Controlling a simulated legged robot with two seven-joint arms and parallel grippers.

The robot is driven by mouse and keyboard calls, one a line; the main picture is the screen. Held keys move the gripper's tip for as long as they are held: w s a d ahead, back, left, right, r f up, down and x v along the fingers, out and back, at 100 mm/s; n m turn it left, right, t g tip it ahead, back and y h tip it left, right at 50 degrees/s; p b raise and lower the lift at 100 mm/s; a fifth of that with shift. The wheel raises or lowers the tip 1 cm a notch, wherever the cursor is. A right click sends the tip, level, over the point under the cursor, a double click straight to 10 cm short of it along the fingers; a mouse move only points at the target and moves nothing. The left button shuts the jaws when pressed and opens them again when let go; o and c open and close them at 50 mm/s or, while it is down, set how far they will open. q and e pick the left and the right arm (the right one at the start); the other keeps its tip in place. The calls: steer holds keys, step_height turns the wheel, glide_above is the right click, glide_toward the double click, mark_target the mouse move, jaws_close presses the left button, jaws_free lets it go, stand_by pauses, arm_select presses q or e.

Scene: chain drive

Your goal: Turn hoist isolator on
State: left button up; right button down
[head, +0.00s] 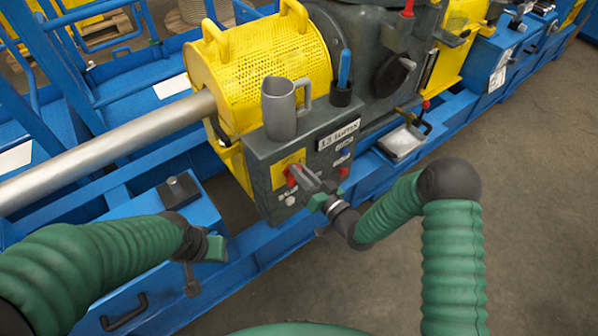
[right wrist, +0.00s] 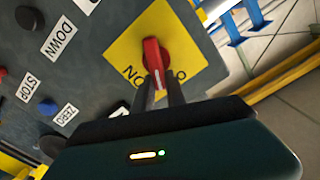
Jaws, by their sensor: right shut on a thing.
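The hoist isolator is a red rotary handle (head: 291,177) on a yellow plate (head: 279,161) at the left of a grey control box (head: 262,190). In the right wrist view the red handle (right wrist: 154,57) stands nearly upright in the picture on its yellow plate (right wrist: 126,48). Upside-down lettering shows low on both sides of it, partly hidden. My right gripper (right wrist: 160,88) has its two dark fingers on either side of the handle, shut on its lower end. My left gripper (head: 208,248) hangs empty above the blue frame; its finger gap does not show clearly.
A grey mug (head: 281,108) and a blue-handled tool (head: 344,70) in a black holder stand on the box. A blue ZERO button (right wrist: 48,107) and a red STOP button (right wrist: 28,72) are close by. A yellow mesh guard (head: 262,75) covers the shaft (head: 110,150). Floor is clear at right.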

steer(key=m, duration=0.2)
steer(key=d+m, duration=0.1)
steer(key=m, duration=0.1)
steer(key=shift+w+f, duration=0.2)
steer(key=shift+w, duration=0.1)
steer(key=shift+w+d+f+m, duration=0.1)
steer(key=shift+f+m, duration=0.25)
steer(key=shift+m, duration=1.1)
steer(key=shift+w+d+f+m, duration=0.1)
steer(key=shift+f+m, duration=0.25)
steer(key=shift+m, duration=1.15)
steer(key=shift+w+d+f+m, duration=0.1)
steer(key=shift+f+m, duration=0.25)
steer(key=shift+m, duration=1.1)
steer(key=shift+s, duration=0.1)
steer(key=c, duration=1.7)
jaws_free()
steer(key=o, duration=0.3)
steer(key=shift+f, duration=0.1)
steer(key=shift+o, duration=0.2)
